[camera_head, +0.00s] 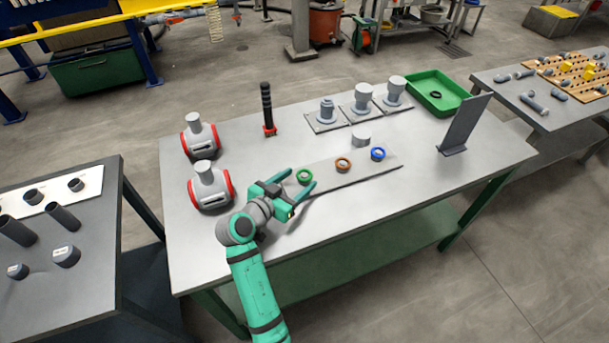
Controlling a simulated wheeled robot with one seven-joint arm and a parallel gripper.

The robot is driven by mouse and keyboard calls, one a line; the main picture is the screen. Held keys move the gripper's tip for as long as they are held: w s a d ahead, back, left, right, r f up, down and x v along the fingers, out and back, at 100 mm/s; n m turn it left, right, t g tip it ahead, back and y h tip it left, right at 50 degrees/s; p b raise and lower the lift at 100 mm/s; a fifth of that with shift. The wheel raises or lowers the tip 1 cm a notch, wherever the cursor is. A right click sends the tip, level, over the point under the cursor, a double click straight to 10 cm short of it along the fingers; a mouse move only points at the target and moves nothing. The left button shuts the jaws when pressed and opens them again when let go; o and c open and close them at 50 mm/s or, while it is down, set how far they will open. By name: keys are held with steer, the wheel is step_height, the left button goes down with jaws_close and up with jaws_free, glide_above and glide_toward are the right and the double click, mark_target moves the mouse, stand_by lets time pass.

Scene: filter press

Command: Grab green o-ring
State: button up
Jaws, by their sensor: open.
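The green o-ring (304,177) lies at the left end of a thin light plate (327,168) on the grey table. My gripper (306,186) comes in from the lower left. Its two green fingers are spread apart, with the o-ring near their tips. The fingers look empty. I cannot tell how high they are above the plate or whether they touch the ring. An orange-brown o-ring (343,164) and a blue o-ring (378,154) lie further right on the same plate.
Two grey-and-red fittings (211,186) (201,138) stand left of my gripper. A black rod on a red base (267,108) stands behind. A grey cylinder (361,139), flanged parts (363,99), a green tray (434,92) and an upright plate (465,124) stand toward the right.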

steer(key=shift+x, duration=1.05)
steer(key=c, duration=1.1)
